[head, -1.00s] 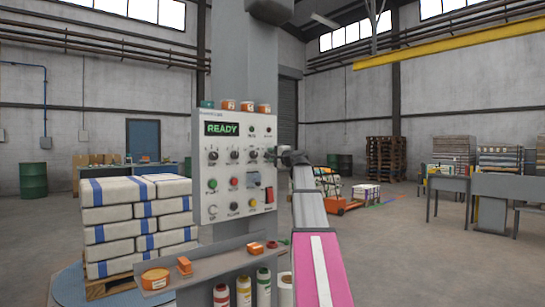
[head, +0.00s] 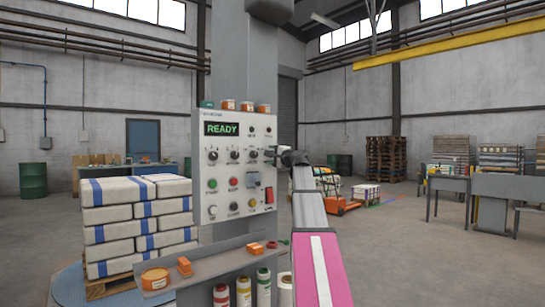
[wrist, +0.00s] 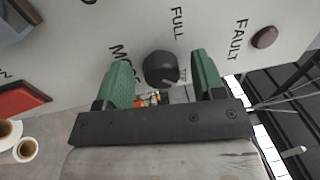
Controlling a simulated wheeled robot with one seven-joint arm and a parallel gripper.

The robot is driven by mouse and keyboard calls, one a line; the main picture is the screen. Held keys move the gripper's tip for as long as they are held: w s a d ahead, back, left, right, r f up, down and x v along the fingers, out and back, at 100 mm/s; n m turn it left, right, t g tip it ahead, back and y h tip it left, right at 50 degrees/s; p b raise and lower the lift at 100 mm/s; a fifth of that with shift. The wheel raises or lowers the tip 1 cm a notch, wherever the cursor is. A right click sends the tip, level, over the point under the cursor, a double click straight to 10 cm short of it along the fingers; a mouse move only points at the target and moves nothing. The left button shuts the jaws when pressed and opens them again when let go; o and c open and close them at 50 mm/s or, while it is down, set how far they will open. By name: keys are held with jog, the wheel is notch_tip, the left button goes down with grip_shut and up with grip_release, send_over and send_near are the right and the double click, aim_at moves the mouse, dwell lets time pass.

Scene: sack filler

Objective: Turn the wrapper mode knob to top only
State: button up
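The grey control panel (head: 222,172) stands on the machine column in the head view, with a lit READY display and rows of knobs and buttons. My gripper (head: 273,153) reaches its right edge from the right, level with the upper knob row. In the wrist view a round dark knob (wrist: 161,67) shows between the two green fingertips of my gripper (wrist: 163,78). The fingers are apart, with a gap on each side of the knob. Labels FULL and a partly covered one starting with MO are near it. The knob's pointer direction cannot be told.
A red switch (head: 269,195) sits low on the panel; a dark red FAULT lamp (wrist: 264,37) is near the fingers. A shelf (head: 215,262) with orange boxes juts out below. Stacked sacks (head: 135,222) stand at left.

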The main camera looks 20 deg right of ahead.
jog(key=shift+s, duration=0.1)
jog(key=v, duration=1)
jog(key=shift+s, duration=0.35)
jog(key=shift+d+f, duration=0.1)
jog(key=shift+d, duration=0.05)
